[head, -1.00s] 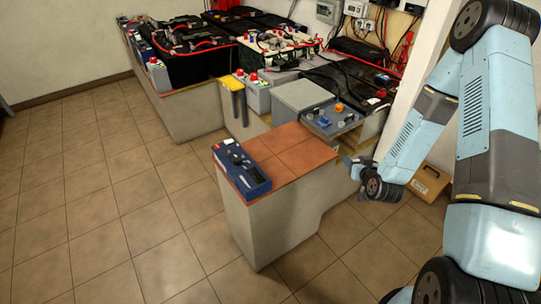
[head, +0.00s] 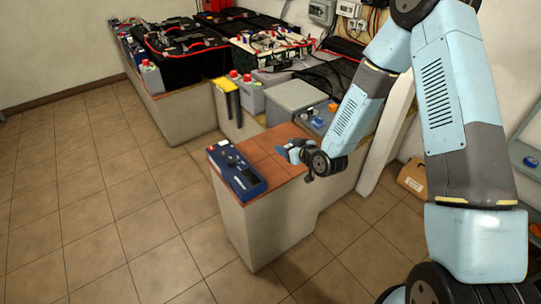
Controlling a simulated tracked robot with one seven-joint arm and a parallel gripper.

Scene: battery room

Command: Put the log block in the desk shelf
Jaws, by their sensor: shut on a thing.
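My gripper (head: 290,151) is above or at the right part of the orange-tiled top (head: 269,145) of the pale counter end. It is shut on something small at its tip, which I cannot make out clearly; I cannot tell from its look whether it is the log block. No other log block is plainly seen. A blue-grey shelf-like unit (head: 524,160) shows at the right edge, partly cut off and partly behind my arm. It may be the desk shelf.
A blue meter-like device (head: 237,170) lies on the tiled top, left of my gripper. A grey box (head: 295,101) and several batteries (head: 180,50) stand behind. A brown box (head: 412,180) is on the right, near a leaning pale post (head: 386,135). The tiled floor at left is clear.

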